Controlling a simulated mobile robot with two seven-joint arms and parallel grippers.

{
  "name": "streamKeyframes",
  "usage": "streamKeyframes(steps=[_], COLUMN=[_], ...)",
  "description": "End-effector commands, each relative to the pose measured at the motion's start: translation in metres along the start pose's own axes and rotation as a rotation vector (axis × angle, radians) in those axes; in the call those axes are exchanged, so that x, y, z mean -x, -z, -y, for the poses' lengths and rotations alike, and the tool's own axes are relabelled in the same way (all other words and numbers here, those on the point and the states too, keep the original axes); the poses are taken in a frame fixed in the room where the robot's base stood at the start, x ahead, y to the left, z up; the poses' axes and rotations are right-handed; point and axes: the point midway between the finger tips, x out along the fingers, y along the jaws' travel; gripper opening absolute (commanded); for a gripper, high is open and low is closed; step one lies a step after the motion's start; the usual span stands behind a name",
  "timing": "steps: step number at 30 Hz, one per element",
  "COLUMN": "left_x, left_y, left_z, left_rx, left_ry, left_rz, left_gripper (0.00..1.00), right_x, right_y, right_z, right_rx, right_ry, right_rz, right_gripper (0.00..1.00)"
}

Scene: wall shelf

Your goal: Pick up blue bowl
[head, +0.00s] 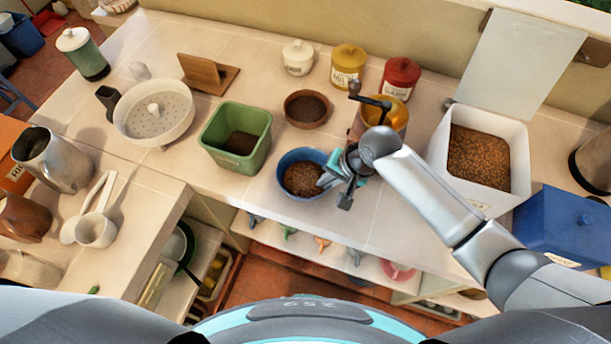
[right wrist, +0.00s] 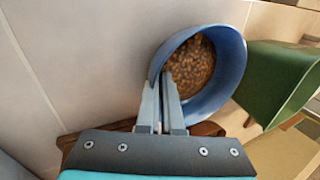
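The blue bowl (head: 302,176) holds brown pellets and is near the counter's front edge in the head view. It also shows in the right wrist view (right wrist: 232,70). My right gripper (head: 328,178) is at the bowl's right side. In the right wrist view its two fingers (right wrist: 162,92) are close together, one on each side of the bowl's rim, and look shut on it. The bowl looks about level; I cannot tell whether it touches the counter. My left gripper is not in view.
A green square container (head: 236,137) stands close left of the bowl, and a brown bowl (head: 307,108) behind it. A grinder (head: 378,118) stands behind my right gripper. A white bin of pellets (head: 482,160) is to the right. Shelves (head: 330,255) lie below the counter edge.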

Motion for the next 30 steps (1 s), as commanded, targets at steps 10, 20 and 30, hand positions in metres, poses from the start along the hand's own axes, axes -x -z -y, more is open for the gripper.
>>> streamKeyframes(steps=[10,20,30], left_x=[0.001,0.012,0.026], left_y=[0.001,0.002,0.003], left_z=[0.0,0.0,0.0], left_rx=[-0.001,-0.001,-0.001], left_ry=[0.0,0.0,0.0], left_rz=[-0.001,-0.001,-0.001], left_gripper=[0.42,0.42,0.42], right_x=[0.004,0.051,0.14], right_y=[0.001,0.002,0.001], right_z=[0.002,0.023,0.061], right_rx=[0.0,0.004,0.004], right_ry=[0.002,0.007,0.006], right_rz=[-0.001,-0.005,-0.004], right_gripper=[0.0,0.0,0.0])
